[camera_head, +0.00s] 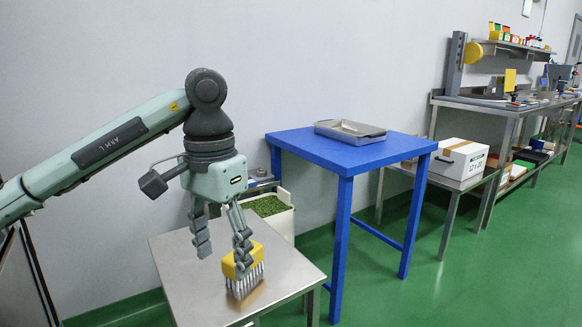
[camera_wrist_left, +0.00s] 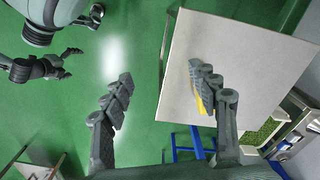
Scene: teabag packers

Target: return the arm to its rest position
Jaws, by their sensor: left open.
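My left gripper (camera_head: 222,256) hangs from the pale green arm that comes in from the left, fingers pointing down and spread apart with nothing between them. It is above a small steel table (camera_head: 190,285). A yellow brush-like block (camera_head: 256,257) with grey bristles stands on that table, partly behind the right-hand finger. Whether finger and block touch is unclear. In the left wrist view, the left gripper (camera_wrist_left: 160,90) is open, with the tabletop (camera_wrist_left: 250,60) on the right and a strip of the yellow block (camera_wrist_left: 199,104) beside one finger. My right gripper (camera_wrist_left: 72,62) shows small at the upper left.
A blue table (camera_head: 310,145) with a grey tray (camera_head: 365,137) stands to the right. A white bin of green material (camera_head: 285,222) sits behind the steel table. A white box (camera_head: 460,158) and steel workbench (camera_head: 480,106) are farther right. Green floor (camera_head: 400,290) is open at the front right.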

